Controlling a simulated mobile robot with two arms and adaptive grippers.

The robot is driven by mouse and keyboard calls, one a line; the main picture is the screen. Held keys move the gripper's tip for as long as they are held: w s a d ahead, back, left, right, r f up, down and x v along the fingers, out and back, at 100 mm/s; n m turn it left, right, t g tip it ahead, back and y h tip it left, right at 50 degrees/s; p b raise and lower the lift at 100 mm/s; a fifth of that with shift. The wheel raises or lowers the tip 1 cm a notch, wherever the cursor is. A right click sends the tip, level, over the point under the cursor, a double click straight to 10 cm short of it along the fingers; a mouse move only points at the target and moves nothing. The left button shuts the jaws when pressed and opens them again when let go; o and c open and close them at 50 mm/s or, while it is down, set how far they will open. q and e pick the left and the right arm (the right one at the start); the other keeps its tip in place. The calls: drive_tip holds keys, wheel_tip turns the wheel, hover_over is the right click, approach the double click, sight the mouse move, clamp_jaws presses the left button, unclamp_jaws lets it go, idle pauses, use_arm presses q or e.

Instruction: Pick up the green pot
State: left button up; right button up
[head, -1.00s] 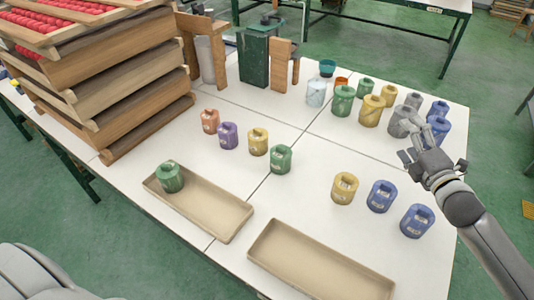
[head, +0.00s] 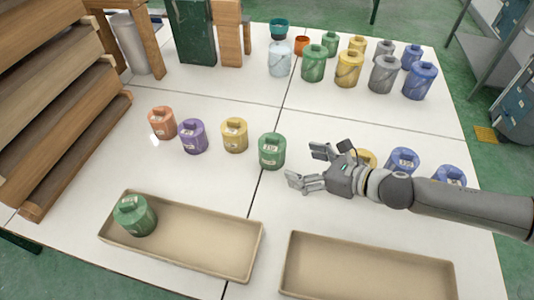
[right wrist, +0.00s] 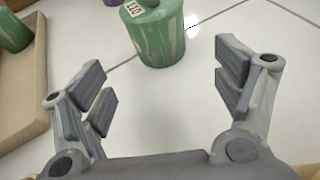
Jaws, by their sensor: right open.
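A green pot (head: 271,151) stands upright on the white table, right of the yellow pot in the middle row. My right gripper (head: 302,168) is open and empty, just right of this pot and pointing at it. In the right wrist view the same pot (right wrist: 155,32) is ahead of the open fingers (right wrist: 160,95), apart from them. Another green pot (head: 135,215) stands in the left tray (head: 205,240), and a larger green one (head: 314,63) is in the back group. My left gripper is not in view.
Orange (head: 162,122), purple (head: 193,136) and yellow (head: 234,134) pots stand left of the green pot. Yellow and blue (head: 403,160) pots are partly behind my right arm. An empty tray (head: 365,270) lies at front right. Stacked wooden trays (head: 60,110) rise at left.

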sight(282, 157)
drive_tip(key=x, duration=0.4)
drive_tip(key=shift+w+a+f, duration=0.1)
drive_tip(key=shift+w+a, duration=0.3)
drive_tip(key=shift+a, duration=0.25)
drive_tip(key=x, duration=0.4)
drive_tip(key=shift+w+a, duration=0.1)
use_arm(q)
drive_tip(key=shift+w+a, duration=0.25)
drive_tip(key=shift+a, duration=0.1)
use_arm(e)
drive_tip(key=c, duration=1.3)
